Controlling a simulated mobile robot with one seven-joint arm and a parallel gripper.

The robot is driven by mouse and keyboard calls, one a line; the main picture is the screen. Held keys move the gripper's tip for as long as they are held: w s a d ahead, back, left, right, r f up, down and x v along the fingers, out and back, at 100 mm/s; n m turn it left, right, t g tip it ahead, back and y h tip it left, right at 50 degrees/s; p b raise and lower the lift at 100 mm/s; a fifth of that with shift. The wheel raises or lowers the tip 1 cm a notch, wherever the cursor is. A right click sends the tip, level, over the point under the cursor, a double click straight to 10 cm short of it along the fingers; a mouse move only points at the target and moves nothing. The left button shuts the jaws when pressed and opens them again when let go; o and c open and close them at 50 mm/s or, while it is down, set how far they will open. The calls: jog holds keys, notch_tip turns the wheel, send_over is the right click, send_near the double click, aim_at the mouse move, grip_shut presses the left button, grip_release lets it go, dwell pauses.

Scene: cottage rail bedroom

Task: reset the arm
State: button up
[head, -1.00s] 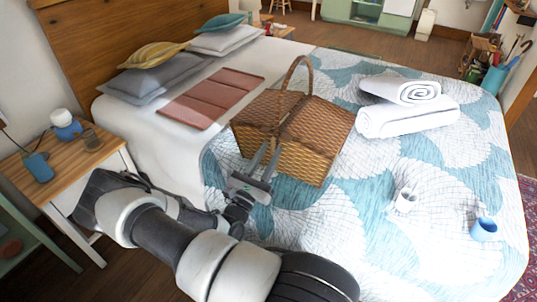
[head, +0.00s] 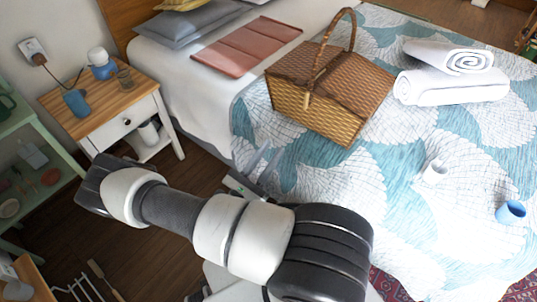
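My arm stretches across the lower middle of the head view, bent low beside the bed. My gripper (head: 262,166) shows just past my arm, at the near edge of the bed, partly hidden by the arm. Its two thin grey fingers look apart, with nothing seen between them. It is in front of the wicker basket (head: 330,95) and apart from it. The basket stands upright on the bed with its lid closed and handle raised.
A nightstand (head: 105,105) and green shelf (head: 40,130) stand left.

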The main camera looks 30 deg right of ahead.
jog(key=shift+s+a+f, duration=0.15)
jog(key=shift+a, duration=0.1)
dwell(0.4)
jog(key=s+a+r+m+g+y, duration=0.1)
jog(key=s+a+r+m+y, duration=0.3)
jog(key=r+m+y, duration=0.55)
jog(key=s+a+r+m+g+y+p, duration=0.1)
jog(key=s+a+r+m+y, duration=0.4)
jog(key=r, duration=0.8)
jog(key=s+a+r+m+g+y, duration=0.15)
jog(key=a+r+m+y, duration=0.25)
jog(key=r+m+y, duration=0.5)
notch_tip(320, 180, up, 18)
jog(key=h+p, duration=0.2)
jog(key=p, duration=1.4)
jog(key=shift+d+f+n+h+p, duration=0.2)
jog(key=shift+f+n+h+p, duration=0.05)
jog(key=shift+n+h+p, duration=0.1)
